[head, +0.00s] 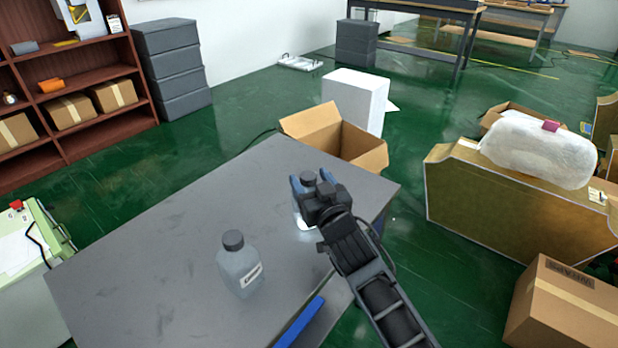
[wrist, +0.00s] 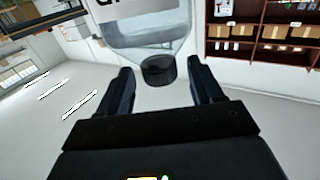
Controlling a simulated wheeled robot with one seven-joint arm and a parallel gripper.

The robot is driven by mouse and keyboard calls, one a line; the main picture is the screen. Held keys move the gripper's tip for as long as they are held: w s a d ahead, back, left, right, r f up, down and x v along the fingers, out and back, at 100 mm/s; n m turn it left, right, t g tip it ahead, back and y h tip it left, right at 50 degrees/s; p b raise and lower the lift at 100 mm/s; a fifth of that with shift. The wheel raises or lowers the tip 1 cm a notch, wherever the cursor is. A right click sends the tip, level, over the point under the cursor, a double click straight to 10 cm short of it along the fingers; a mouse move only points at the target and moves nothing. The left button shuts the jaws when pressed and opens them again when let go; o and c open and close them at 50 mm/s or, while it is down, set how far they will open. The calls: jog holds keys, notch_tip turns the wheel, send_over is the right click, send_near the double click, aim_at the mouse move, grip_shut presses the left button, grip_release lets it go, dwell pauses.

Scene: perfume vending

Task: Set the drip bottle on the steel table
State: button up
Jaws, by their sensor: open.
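Two similar translucent grey-blue bottles with dark caps and white labels are on the steel table (head: 150,265). One bottle (head: 240,268) stands upright near the front middle. The other bottle (head: 298,212) is near the right edge, partly hidden by my gripper (head: 312,182); it appears to stand on the tabletop. I cannot tell from the labels which is the drip bottle. In the wrist view, which looks upside down, a bottle (wrist: 140,42) with a black cap (wrist: 158,70) shows between and beyond the open fingers of my gripper (wrist: 158,78). I see no clear contact.
An open cardboard box (head: 365,155) and a white block (head: 357,100) stand behind the table. A tan crate (head: 510,205) with a wrapped bundle is at the right, a closed carton (head: 565,305) in front of it. The table's left and back areas are clear.

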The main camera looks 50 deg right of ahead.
jog(key=b+v, duration=0.1)
jog(key=v, duration=0.9)
jog(key=shift+s+a, duration=0.15)
jog(key=shift+s, duration=0.15)
jog(key=s+a+f+n+y, duration=0.2)
jog(key=s+a+n+y, duration=0.3)
jog(key=s+a, duration=1.1)
jog(key=s+r+g+y, duration=0.1)
jog(key=s+r+y, duration=0.2)
jog(key=s, duration=0.7)
jog(key=shift+s+a+r+n+y, duration=0.4)
jog(key=shift+a+r, duration=0.05)
jog(key=shift+r, duration=0.4)
